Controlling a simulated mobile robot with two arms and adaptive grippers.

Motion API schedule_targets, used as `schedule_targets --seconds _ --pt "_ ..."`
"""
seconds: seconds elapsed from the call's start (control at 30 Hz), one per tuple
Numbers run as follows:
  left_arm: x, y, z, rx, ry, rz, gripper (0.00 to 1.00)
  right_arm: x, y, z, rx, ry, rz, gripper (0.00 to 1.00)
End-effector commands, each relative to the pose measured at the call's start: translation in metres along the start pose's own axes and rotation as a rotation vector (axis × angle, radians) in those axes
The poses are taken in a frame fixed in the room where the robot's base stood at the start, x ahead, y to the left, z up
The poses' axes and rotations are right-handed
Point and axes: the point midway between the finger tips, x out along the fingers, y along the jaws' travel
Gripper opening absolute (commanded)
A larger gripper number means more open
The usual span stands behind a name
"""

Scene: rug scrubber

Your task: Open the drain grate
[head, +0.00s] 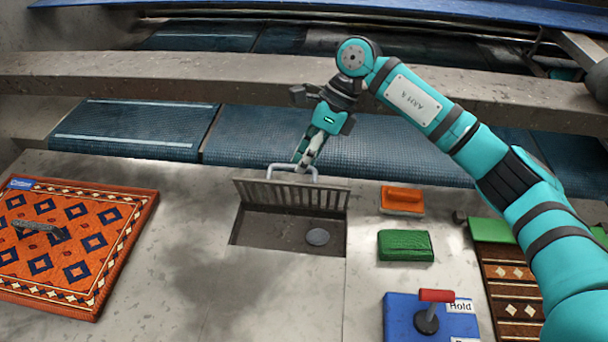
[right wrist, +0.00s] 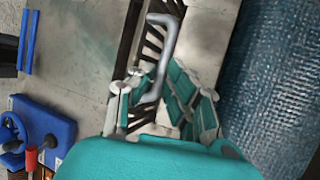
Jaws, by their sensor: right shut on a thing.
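The drain grate (head: 332,198) is a dark slatted panel that stands tilted up at the back edge of the rectangular drain opening (head: 265,233). A grey round disc (head: 317,237) lies in the opening. A pale bar handle (head: 291,166) rises from the grate's top edge. My right gripper (head: 305,163) is shut on this handle from above. In the right wrist view, the handle (right wrist: 166,45) runs between the fingers of the gripper (right wrist: 160,92), and dark slats show beside it. My left gripper is not in view.
A patterned orange rug (head: 75,235) lies at left. At right are an orange block (head: 402,199), a green block (head: 405,245) and a blue box (head: 400,318) with a red-handled lever (head: 436,296). A grey beam (head: 200,75) and blue belt (head: 250,140) cross behind.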

Motion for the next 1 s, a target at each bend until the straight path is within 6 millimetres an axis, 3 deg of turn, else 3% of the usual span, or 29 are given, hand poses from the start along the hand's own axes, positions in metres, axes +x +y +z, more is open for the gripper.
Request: schedule_targets --seconds 0.03,0.23,0.83,0.87,1.0 --pt "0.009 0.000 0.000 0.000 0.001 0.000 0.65 0.011 -0.005 -0.008 0.009 0.019 0.005 0.00" --pt "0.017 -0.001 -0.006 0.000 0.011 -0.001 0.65 0.011 -0.010 -0.009 0.010 0.022 0.008 0.00" --pt "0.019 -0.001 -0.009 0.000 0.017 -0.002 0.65 0.010 -0.011 -0.008 0.007 0.024 0.011 0.00" --pt "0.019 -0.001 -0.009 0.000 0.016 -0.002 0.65 0.010 -0.011 -0.008 0.007 0.024 0.011 0.13" --pt "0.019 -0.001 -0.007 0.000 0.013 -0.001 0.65 0.008 -0.011 -0.006 0.006 0.019 0.009 0.31"
